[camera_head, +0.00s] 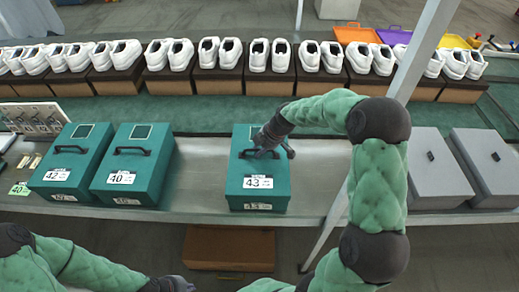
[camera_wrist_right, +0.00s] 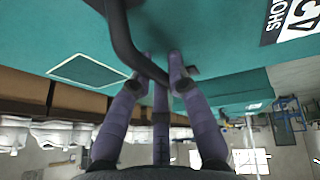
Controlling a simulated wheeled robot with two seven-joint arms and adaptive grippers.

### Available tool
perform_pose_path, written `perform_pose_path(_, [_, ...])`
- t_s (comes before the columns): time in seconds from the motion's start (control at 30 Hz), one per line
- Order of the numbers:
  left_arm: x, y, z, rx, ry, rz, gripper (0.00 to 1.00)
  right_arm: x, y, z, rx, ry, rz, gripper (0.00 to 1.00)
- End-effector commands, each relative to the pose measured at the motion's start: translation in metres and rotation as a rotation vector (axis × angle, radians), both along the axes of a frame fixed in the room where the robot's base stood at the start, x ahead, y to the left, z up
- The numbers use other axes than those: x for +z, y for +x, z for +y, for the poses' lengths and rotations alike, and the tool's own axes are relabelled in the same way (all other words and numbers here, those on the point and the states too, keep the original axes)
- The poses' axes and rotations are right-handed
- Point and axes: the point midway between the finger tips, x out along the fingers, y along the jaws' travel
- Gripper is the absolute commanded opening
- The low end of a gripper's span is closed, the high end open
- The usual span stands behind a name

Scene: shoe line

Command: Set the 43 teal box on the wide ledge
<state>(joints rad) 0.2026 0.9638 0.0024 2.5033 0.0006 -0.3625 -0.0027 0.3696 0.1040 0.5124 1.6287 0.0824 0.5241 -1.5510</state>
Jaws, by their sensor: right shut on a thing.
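The 43 teal box (camera_head: 241,191) is upright at the middle of the long grey ledge (camera_head: 206,182), its 43 label facing me. I cannot tell whether its underside touches the ledge. My right gripper (camera_head: 272,146) is at the black handle on the lid. In the right wrist view the purple fingers (camera_wrist_right: 160,82) are shut on the dark handle bar (camera_wrist_right: 122,38), close over the teal lid (camera_wrist_right: 215,50). My left gripper (camera_head: 172,285) is low at the bottom edge, mostly cut off, so its jaws are hidden.
Teal boxes 42 (camera_head: 54,175) and 40 (camera_head: 140,160) stand left on the ledge. Grey boxes (camera_head: 436,170) stand right, beyond a slanted metal post (camera_head: 337,208). White shoes (camera_head: 208,52) line the back row. A brown carton (camera_head: 229,249) lies below. Bare ledge flanks box 43.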

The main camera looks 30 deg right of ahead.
Motion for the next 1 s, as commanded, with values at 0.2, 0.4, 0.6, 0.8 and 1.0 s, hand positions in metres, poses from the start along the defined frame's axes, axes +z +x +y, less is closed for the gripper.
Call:
perform_pose_path(0.2, [-0.001, 0.000, 0.000, 0.000, 0.000, 0.000, 0.00, -0.001, 0.000, 0.000, 0.000, 0.000, 0.001, 0.42])
perform_pose_path(0.4, [-0.001, 0.000, 0.000, 0.000, 0.000, 0.000, 0.00, -0.001, 0.000, 0.000, 0.000, 0.000, 0.001, 0.42])
perform_pose_path(0.6, [0.003, 0.000, 0.000, 0.000, 0.000, 0.000, 0.00, 0.008, -0.002, -0.002, -0.001, -0.001, -0.002, 0.42])
perform_pose_path(0.8, [0.011, 0.000, 0.000, 0.000, 0.000, 0.000, 0.00, 0.041, -0.015, -0.011, -0.002, -0.001, -0.002, 0.42])
perform_pose_path(1.0, [0.019, 0.000, 0.000, 0.000, 0.000, 0.000, 0.00, 0.077, -0.029, -0.020, -0.002, 0.000, -0.001, 0.42])
